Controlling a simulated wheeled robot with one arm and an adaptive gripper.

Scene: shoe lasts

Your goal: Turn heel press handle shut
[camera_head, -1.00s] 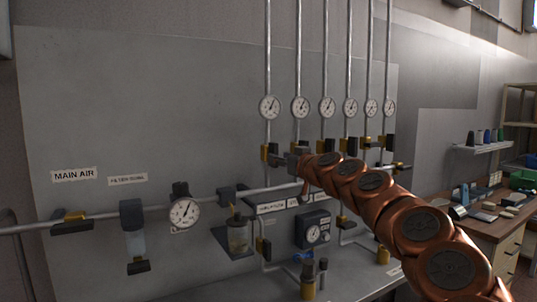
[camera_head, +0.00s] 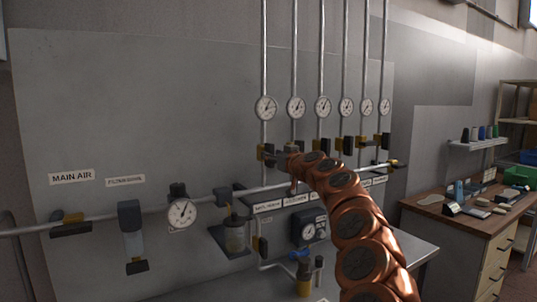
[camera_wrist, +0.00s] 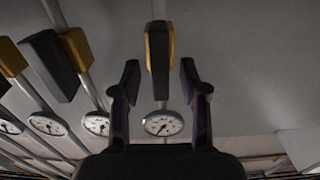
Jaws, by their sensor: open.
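A row of black-and-yellow valve handles sits under the gauges on the wall panel. I cannot read which label names the heel press. The leftmost handle of the row (camera_head: 263,152) is close to my gripper (camera_head: 284,160) in the head view. In the wrist view, one black handle with yellow edges (camera_wrist: 158,52) stands lined up in the gap of my gripper (camera_wrist: 160,78). The two fingers are spread, one on each side of it, with visible gaps. Whether the handle is fully between the fingertips in depth I cannot tell.
In the wrist view, neighbouring handles (camera_wrist: 48,62) are close on the left; the right side is clear. A workbench (camera_head: 440,208) stands at right.

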